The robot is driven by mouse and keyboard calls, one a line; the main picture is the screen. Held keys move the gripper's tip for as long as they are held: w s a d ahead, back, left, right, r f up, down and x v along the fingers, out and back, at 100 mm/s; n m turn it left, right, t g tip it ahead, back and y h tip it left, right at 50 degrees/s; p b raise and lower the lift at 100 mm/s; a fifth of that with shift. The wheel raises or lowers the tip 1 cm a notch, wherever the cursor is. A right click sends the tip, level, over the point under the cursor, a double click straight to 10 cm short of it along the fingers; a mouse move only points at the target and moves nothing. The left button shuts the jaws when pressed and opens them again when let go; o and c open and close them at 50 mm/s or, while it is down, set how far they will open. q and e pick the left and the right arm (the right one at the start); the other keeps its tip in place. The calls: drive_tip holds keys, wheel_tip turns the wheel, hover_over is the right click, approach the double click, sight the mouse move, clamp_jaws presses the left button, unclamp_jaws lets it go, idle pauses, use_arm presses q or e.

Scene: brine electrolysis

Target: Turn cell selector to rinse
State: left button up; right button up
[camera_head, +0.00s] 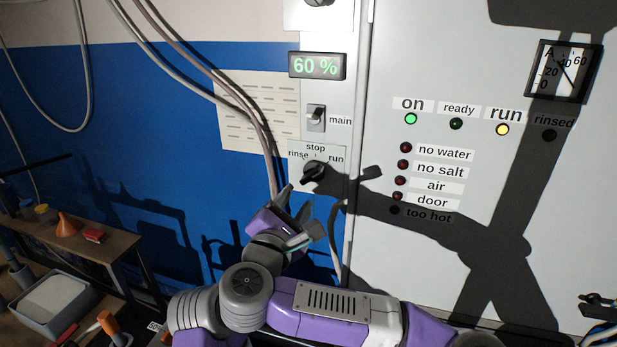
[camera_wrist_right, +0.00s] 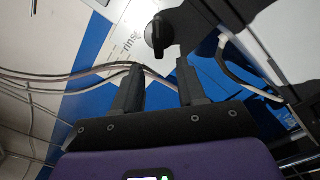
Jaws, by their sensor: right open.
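The cell selector (camera_head: 314,171) is a black knob on the grey panel, under a label with stop at the top, rinse at left and run at right. Its handle seems to slant up to the right, towards run. The yellow run lamp (camera_head: 502,129) is lit. My right gripper (camera_head: 302,208) is open and empty, just below the knob. In the right wrist view the knob (camera_wrist_right: 158,36) stands beyond the gap between the open fingers (camera_wrist_right: 159,72), not touching them. The rinse label (camera_wrist_right: 129,44) shows to its left. My left gripper is not in view.
The main switch (camera_head: 316,118) and a 60 % display (camera_head: 317,66) are above the selector. Hoses (camera_head: 247,103) hang close to its left. At lower left a bench (camera_head: 100,243) holds small items, with a grey bin (camera_head: 55,304) below.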

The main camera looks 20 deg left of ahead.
sight(309, 179)
drive_tip(key=w+p, duration=0.1)
drive_tip(key=w, duration=0.1)
drive_tip(key=w+r+m+p, duration=0.1)
drive_tip(key=w, duration=0.1)
drive_tip(key=w+d+m+p, duration=0.1)
drive_tip(key=w, duration=0.2)
drive_tip(key=shift+r+h, duration=0.15)
drive_tip(key=shift+h, duration=0.15)
clamp_jaws()
